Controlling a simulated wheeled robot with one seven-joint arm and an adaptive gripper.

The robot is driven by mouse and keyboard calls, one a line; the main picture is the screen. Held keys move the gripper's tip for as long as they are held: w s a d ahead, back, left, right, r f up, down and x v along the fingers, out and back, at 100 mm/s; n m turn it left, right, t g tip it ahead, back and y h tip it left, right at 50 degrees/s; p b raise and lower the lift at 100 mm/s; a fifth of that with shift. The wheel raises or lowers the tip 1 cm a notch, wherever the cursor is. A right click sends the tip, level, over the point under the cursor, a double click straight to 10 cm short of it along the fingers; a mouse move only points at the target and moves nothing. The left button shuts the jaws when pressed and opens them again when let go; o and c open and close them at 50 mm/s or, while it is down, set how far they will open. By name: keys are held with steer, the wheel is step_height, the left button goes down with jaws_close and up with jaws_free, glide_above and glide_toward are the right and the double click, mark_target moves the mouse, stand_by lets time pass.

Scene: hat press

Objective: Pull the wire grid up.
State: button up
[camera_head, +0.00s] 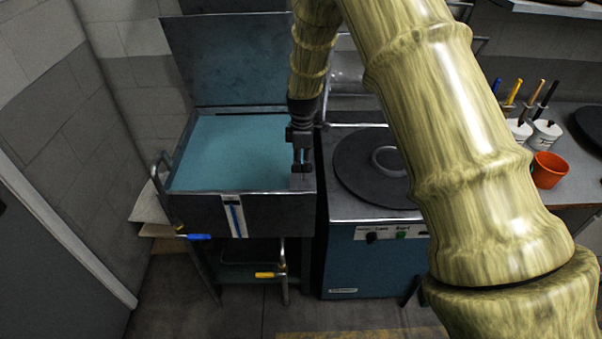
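A dark metal basin (205,210) stands at left centre with its lid (230,62) raised behind it. Its inside shows a flat teal surface (230,150), perhaps liquid. I cannot make out a wire grid; any grid in the basin is hidden or too faint to tell. A bent tubular handle (157,165) sticks up at the basin's left side. My gripper (301,178) points down at the basin's front right corner, close to the rim. I cannot tell whether it touches the rim or holds anything. The fingers look close together, but their gap is too small to judge.
A blue machine (372,262) with a round dark plate (350,170) stands right of the basin. My arm covers part of it. An orange cup (549,170) and white pots (543,136) stand on the right counter. Blue (198,237) and yellow (266,275) valve levers project below the basin.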

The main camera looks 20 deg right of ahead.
mark_target(302, 175)
steer(key=shift+f+p, duration=0.95)
steer(key=shift+f, duration=2.2)
steer(key=shift+f, duration=0.1)
jaws_close()
